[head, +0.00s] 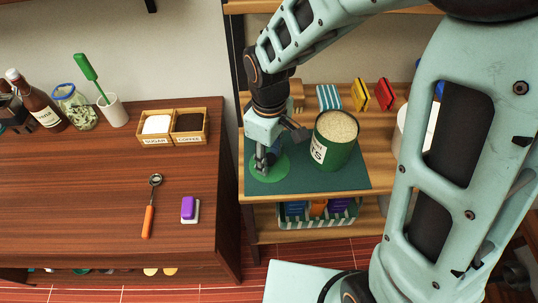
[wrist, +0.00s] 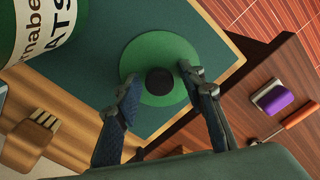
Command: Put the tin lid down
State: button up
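The green tin lid (head: 272,174) appears to lie flat on the left end of the dark green mat (head: 340,178). Its round black knob (wrist: 160,81) faces up in the wrist view, with the green disc (wrist: 158,52) around it. My gripper (head: 267,160) points down over the lid. In the wrist view my gripper (wrist: 160,76) is open, one finger on each side of the knob, with gaps between. The green tin (head: 335,140) stands upright and uncovered to the right, full of pale oats. The tin also shows at the wrist view's upper left (wrist: 35,25).
A wooden brush (wrist: 28,135) lies near the mat. Striped, yellow and red items (head: 360,95) stand behind the tin. The dark wooden counter (head: 100,180) at left holds sugar and coffee boxes (head: 173,126), an orange-handled scoop (head: 149,215) and a purple-and-white block (head: 190,209).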

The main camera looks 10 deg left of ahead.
aim_at(269, 156)
notch_tip(269, 156, up, 12)
jog(key=p, duration=0.1)
dwell(0.4)
jog(key=shift+r, duration=0.1)
